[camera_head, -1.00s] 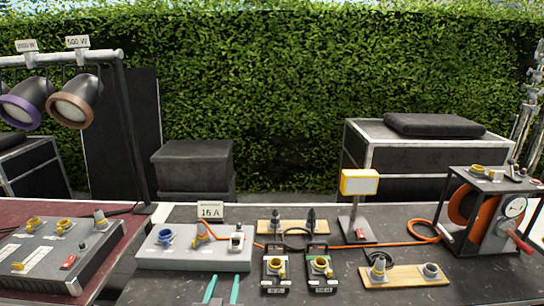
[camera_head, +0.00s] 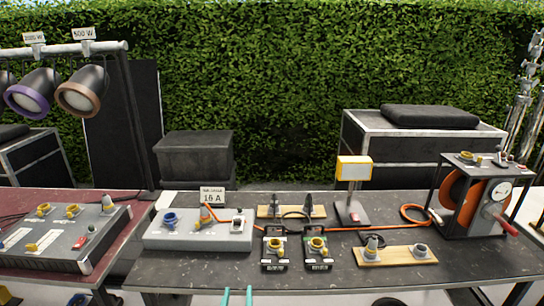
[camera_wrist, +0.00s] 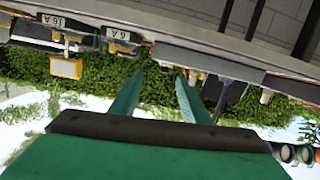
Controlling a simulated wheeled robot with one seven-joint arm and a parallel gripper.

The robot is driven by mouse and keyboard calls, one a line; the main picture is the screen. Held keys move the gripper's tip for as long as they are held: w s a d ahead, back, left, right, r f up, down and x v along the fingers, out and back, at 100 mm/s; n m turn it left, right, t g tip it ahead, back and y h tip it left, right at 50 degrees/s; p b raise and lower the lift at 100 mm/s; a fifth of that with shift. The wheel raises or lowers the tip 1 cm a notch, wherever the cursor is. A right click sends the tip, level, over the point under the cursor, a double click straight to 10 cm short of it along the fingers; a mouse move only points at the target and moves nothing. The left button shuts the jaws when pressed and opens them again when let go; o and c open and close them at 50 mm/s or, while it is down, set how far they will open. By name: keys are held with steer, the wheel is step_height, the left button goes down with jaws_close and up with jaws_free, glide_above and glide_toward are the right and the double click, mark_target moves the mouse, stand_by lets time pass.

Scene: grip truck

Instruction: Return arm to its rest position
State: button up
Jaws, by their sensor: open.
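My gripper (camera_head: 237,297) shows only as two teal fingertips at the bottom edge of the head view, in front of the black table (camera_head: 300,275). The fingers are apart with nothing between them. In the wrist view the gripper (camera_wrist: 154,75) is also open and empty, its two green fingers spread. That view is upside down, with the hedge (camera_wrist: 100,92) behind the fingers. Most of my arm is out of view.
The table carries a grey socket box (camera_head: 200,240), two small black boxes (camera_head: 275,250), wooden socket boards (camera_head: 395,258), a yellow-white lamp (camera_head: 354,168) and a cable reel (camera_head: 475,200). A grey control panel (camera_head: 65,245) stands left. The table's front strip is clear.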

steer(key=s+d+f+n, duration=0.1)
steer(key=s+d+f, duration=0.2)
steer(key=s, duration=0.4)
steer(key=s+d+f+y, duration=0.1)
steer(key=s+d+f, duration=0.25)
steer(key=s, duration=0.45)
steer(key=s+d+f+n, duration=0.1)
steer(key=s+d+f, duration=0.25)
steer(key=s, duration=0.35)
steer(key=s+r+m+h, duration=0.1)
steer(key=s+r+m, duration=0.2)
steer(key=s, duration=1.8)
steer(key=shift+r+g, duration=0.3)
steer(key=shift+r, duration=0.25)
steer(key=shift+a, duration=0.1)
steer(key=shift+c, duration=1.3)
